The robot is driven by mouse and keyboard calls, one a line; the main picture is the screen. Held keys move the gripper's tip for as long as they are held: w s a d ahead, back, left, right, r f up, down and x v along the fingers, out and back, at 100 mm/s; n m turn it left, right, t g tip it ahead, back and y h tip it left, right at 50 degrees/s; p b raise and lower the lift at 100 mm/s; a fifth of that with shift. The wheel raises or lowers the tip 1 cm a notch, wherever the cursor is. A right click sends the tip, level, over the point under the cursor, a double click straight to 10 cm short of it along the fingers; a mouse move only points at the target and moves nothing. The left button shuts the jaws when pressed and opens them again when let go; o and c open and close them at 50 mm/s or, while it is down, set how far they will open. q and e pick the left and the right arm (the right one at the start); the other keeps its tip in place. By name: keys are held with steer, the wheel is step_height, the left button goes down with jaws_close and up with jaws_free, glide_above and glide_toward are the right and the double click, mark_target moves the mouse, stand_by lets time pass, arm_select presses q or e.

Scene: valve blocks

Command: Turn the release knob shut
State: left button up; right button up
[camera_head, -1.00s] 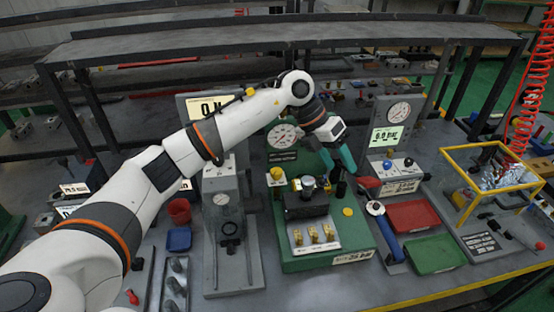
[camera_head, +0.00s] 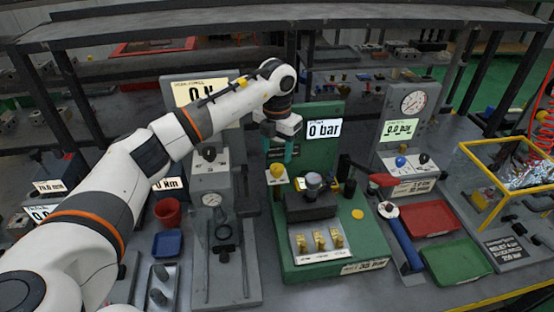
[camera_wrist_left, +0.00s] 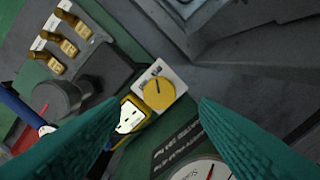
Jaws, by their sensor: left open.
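The release knob (camera_head: 277,170) is a small yellow knob at the back left of the green test station (camera_head: 300,263). In the left wrist view the knob (camera_wrist_left: 158,93) sits on a white plate, with a dark pointer line across its top. My left gripper (camera_head: 289,156) points down, above and close to the knob in the head view. In the left wrist view its teal fingers (camera_wrist_left: 159,102) are spread, with the knob showing between the tips and nothing held. I cannot tell the exact height gap. My right gripper is not in view.
The station's display (camera_head: 323,129) reads 0 bar. A grey press (camera_head: 212,210) stands to the left.

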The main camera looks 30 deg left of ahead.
mark_target(277, 167)
arm_select(q)
step_height(277, 167, down, 5)
steer(key=shift+f+p, duration=0.1)
steer(key=shift+p, duration=0.4)
steer(key=shift+c, duration=1.2)
steer(key=c, duration=0.7)
